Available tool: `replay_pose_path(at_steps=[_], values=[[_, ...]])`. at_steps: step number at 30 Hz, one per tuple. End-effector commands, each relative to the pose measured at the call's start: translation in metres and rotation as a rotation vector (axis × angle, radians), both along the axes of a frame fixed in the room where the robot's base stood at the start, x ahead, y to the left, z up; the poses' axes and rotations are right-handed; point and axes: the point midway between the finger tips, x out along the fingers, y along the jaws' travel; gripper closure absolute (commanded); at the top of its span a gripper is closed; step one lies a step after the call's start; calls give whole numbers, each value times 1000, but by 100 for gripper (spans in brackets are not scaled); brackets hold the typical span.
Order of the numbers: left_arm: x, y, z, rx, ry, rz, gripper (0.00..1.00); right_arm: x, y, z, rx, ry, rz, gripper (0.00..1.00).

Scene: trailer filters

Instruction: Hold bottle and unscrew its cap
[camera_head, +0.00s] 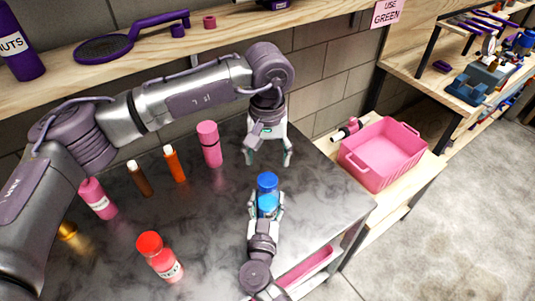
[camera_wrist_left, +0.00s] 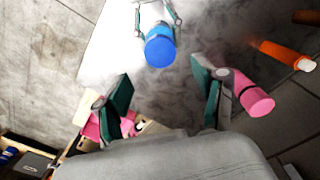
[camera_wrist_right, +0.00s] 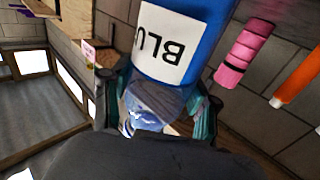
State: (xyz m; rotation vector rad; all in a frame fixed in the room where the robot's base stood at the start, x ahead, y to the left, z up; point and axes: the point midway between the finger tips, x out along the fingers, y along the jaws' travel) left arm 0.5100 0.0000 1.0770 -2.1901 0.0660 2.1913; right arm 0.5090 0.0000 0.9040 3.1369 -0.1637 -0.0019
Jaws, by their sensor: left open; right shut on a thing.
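A blue bottle (camera_head: 268,203) with a blue cap (camera_head: 267,180) stands near the right part of the dark table. My right gripper (camera_head: 266,212) is shut on the bottle from the front. In the right wrist view the bottle's white label, reading "BLU", faces the camera (camera_wrist_right: 165,45). My left gripper (camera_head: 267,158) is open and empty, pointing down above and behind the cap. In the left wrist view the blue cap (camera_wrist_left: 160,48) shows beyond the open fingers (camera_wrist_left: 162,100), apart from them.
A pink bottle (camera_head: 209,145), an orange bottle (camera_head: 174,164), a brown bottle (camera_head: 139,179), a pink labelled bottle (camera_head: 97,198) and a red-capped bottle (camera_head: 159,258) stand on the table (camera_head: 210,220). A pink crate (camera_head: 372,168) is at right. A wooden shelf (camera_head: 225,38) runs behind.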

Motion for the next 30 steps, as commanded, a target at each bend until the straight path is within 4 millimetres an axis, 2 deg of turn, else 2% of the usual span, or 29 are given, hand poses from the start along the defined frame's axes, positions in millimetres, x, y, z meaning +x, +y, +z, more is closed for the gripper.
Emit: replay_pose_path(at_steps=[3,6,10,14,17,24,30], values=[[0,0,0,0,0,-216,30,0,0,0,0,1,0,100],[0,0,0,0,0,-361,30,0,0,0,0,1,0,100],[0,0,0,0,0,-479,30,0,0,0,0,1,0,100],[0,0,-4,0,1,-527,30,0,0,0,0,1,0,100],[0,0,-14,0,1,-532,30,0,0,0,0,1,0,100],[0,0,-52,0,3,-529,30,0,0,0,0,1,0,100],[0,0,-74,-1,1,-529,30,0,0,0,0,1,0,100]])
